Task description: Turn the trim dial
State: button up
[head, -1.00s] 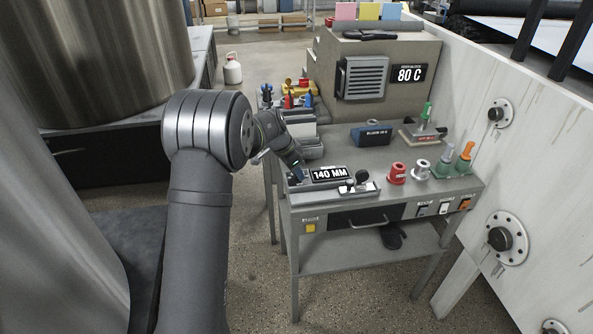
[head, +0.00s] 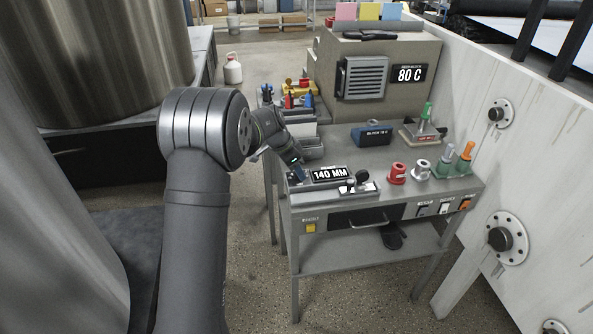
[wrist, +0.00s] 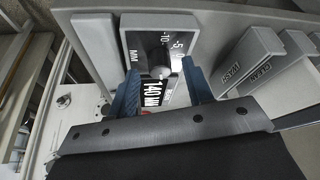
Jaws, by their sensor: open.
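The trim dial (wrist: 158,60) shows in the wrist view as a small grey knob on a plate with a white scale marked -10, -5, 0 and MM. My gripper (wrist: 161,70) is open, with one blue finger on each side of the knob. I cannot tell whether either finger touches it. In the head view my gripper (head: 297,172) is low at the bench's left end, left of the 140 MM display (head: 329,174). The dial is not clear there.
Right of the display are a lever with a dark ball (head: 361,178), a red spool (head: 397,173) and a white spool (head: 420,170). Grey bins marked WASH (wrist: 234,70) and CLEAN (wrist: 265,77) stand close to the right of my gripper in the wrist view.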

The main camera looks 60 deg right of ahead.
jog(key=v, duration=1.6)
jog(key=x, duration=1.7)
jog(key=shift+d+f, duration=0.1)
jog(key=shift+f, duration=0.15)
jog(key=shift+s+r+n+t, duration=0.1)
jog(key=shift+r+n+t, duration=0.15)
jog(key=shift+n, duration=0.45)
jog(key=n+t, duration=0.1)
jog(key=n, duration=0.2)
jog(key=n+t, duration=0.1)
jog(key=n, duration=0.2)
jog(key=shift+s+f+n+t, duration=0.1)
jog(key=shift+n+t, duration=0.15)
jog(key=shift+n, duration=0.05)
jog(key=shift+s+n+t, duration=0.15)
jog(key=shift+n+t, duration=0.55)
jog(key=shift+n, duration=1.2)
jog(key=shift+n+t+y, duration=0.6)
jog(key=shift+n+y, duration=0.1)
jog(key=shift+n, duration=1.4)
